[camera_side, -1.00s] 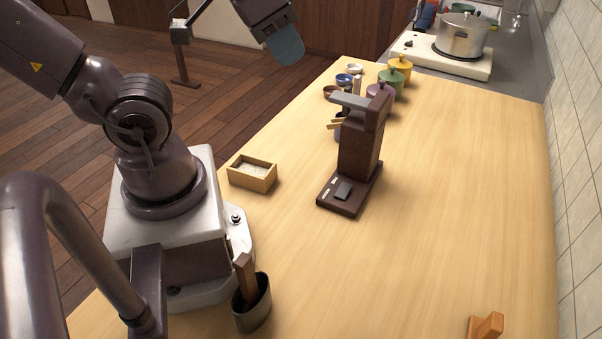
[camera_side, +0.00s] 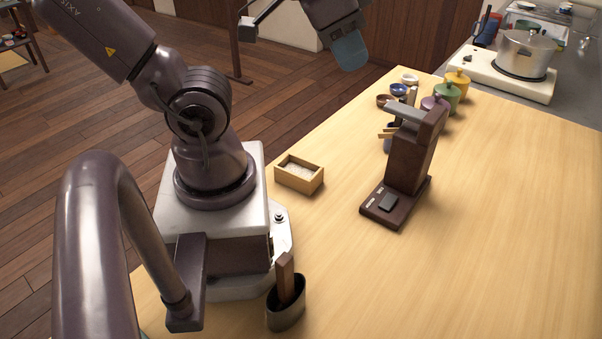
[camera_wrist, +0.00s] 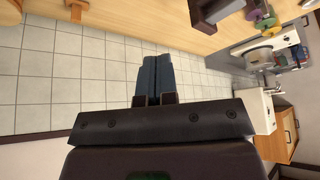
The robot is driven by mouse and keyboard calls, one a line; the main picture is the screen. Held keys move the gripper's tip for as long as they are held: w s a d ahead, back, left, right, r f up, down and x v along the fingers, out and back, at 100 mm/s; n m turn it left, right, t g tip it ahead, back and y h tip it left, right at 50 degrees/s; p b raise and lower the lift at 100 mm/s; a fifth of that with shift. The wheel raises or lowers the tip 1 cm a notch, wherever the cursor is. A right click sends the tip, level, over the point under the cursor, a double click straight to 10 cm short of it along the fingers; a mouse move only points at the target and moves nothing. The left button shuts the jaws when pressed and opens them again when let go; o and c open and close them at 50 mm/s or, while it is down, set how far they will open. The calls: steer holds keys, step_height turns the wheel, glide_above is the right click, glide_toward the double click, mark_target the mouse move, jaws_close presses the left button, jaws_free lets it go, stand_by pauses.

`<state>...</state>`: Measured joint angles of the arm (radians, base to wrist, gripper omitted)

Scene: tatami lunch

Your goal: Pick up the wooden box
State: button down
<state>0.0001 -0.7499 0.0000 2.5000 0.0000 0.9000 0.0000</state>
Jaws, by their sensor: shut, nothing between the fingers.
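The wooden box (camera_side: 292,181) is a small, open, light-wood box on the wooden table, close to the right of my base in the side view. It has pale, whitish contents. I cannot make it out in the wrist view. My gripper (camera_wrist: 156,62) shows in the wrist view with its two blue-grey fingers together and nothing between them. A blue tip on my arm shows at the top of the side view, high above and apart from the box.
A dark brown stand (camera_side: 408,160) is right of the box, with lidded pots (camera_side: 447,97) and small bowls (camera_side: 398,89) behind. A dark cup (camera_side: 286,308) holding a wooden piece is in front. A metal pot (camera_side: 525,55) is at the back. The right part of the table is clear.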

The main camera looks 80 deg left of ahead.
stand_by(0.3)
jaws_free()
stand_by(0.3)
